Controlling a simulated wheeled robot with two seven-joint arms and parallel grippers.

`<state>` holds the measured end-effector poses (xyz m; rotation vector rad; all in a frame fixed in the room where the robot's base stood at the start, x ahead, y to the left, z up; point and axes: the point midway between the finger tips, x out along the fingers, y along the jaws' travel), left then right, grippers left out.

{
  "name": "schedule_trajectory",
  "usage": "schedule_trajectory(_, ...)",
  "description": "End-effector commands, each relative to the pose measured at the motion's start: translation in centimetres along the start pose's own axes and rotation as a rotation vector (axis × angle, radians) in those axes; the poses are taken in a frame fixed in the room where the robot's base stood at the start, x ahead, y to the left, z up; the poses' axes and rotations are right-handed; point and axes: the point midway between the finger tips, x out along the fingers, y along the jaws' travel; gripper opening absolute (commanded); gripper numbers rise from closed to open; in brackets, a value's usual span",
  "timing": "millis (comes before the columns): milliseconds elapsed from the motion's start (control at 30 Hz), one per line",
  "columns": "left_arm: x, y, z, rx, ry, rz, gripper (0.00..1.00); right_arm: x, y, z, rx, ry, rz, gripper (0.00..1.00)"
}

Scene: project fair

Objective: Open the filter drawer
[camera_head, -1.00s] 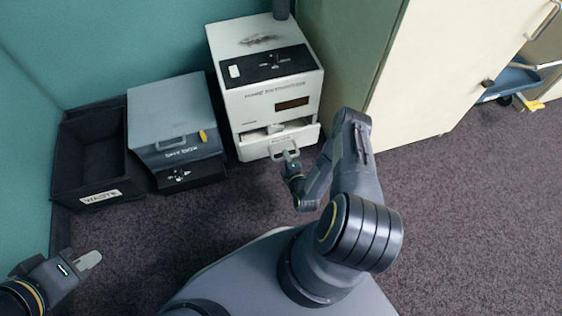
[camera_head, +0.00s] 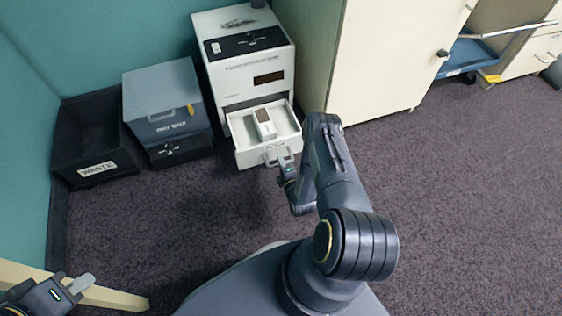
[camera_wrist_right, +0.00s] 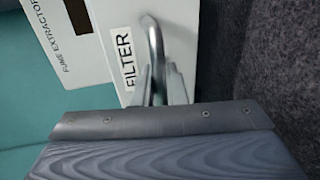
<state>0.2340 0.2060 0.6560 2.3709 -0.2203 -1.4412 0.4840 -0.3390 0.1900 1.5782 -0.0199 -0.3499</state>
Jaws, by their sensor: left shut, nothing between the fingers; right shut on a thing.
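The white fume extractor (camera_head: 243,72) stands on the floor against the teal wall. Its filter drawer (camera_head: 247,151) is pulled well out at the bottom front. A white filter block with a brown face (camera_head: 264,123) lies inside the drawer. My right gripper (camera_head: 284,162) is at the drawer front and shut on its handle. In the right wrist view the gripper's fingers (camera_wrist_right: 164,88) close around the grey metal handle (camera_wrist_right: 152,45), beside the FILTER label (camera_wrist_right: 128,58). My left gripper (camera_head: 84,284) is at the lower left, shut and empty, far from the drawer.
A grey dry box (camera_head: 160,97) and a black waste bin (camera_head: 99,170) stand left of the extractor. A cream cabinet (camera_head: 390,60) stands to the right, with a blue cart (camera_head: 480,58) beyond. A pale wooden edge (camera_head: 115,299) shows near my left gripper. Carpet in front is clear.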

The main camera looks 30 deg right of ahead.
Motion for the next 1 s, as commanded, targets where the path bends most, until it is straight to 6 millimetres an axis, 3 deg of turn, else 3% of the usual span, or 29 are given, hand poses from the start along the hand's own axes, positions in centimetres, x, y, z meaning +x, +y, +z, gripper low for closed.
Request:
schedule_trajectory(367,0.0,0.0,0.0,0.0,0.0,0.0,0.0,-0.1,0.0,0.0,0.0,-0.001,0.001,0.0)
schedule_trajectory(400,0.0,0.0,0.0,0.0,0.0,0.0,0.0,-0.1,0.0,0.0,0.0,-0.001,0.001,0.13)
schedule_trajectory(533,0.0,0.0,0.0,0.0,0.0,0.0,0.0,-0.1,0.0,0.0,0.0,-0.001,0.001,0.28)
schedule_trajectory(833,-0.1,0.1,-0.1,0.0,0.0,0.0,0.0,-0.3,0.0,0.0,0.0,0.0,0.0,0.28)
schedule_trajectory(1000,-1.0,0.5,-0.5,0.0,0.0,0.0,0.0,-2.5,0.2,0.0,0.001,0.0,-0.004,0.28)
